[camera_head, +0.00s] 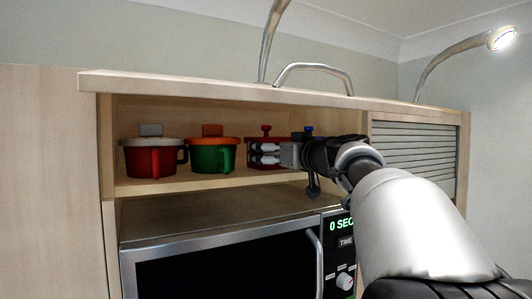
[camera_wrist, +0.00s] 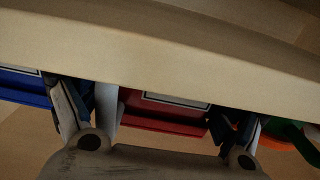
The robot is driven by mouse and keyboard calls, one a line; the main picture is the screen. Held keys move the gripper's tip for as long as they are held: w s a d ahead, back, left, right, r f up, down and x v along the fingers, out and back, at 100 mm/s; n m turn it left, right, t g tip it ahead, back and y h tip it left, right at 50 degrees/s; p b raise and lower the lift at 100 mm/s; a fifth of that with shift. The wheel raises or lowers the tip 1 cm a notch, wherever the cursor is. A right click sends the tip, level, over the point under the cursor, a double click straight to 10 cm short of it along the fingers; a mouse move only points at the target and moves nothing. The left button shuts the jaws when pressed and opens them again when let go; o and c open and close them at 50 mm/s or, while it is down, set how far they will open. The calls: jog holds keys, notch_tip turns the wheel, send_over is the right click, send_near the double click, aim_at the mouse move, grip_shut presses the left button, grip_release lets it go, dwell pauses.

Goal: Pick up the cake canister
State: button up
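A red canister (camera_head: 266,139) with a red knob stands on the cupboard shelf; which canister is the cake one cannot be read, as the labels are mostly hidden. My gripper (camera_head: 263,153) is at the red canister's front. In the wrist view the red canister (camera_wrist: 163,108) shows between my two spread fingers (camera_wrist: 163,116), with part of a pale label. Whether the fingers touch its sides cannot be told. A blue-knobbed canister (camera_head: 308,130) is mostly hidden behind my gripper; its blue body (camera_wrist: 22,88) shows at left in the wrist view.
A red pot (camera_head: 140,160) and a green pot with an orange lid (camera_head: 205,158) stand left of the red canister. A raised cupboard door (camera_head: 200,88) hangs just above. A microwave (camera_head: 215,235) sits below the shelf (camera_head: 175,186).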

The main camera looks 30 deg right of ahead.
jog(key=c, duration=0.6)
jog(key=shift+c, duration=0.2)
jog(key=shift+r, duration=0.15)
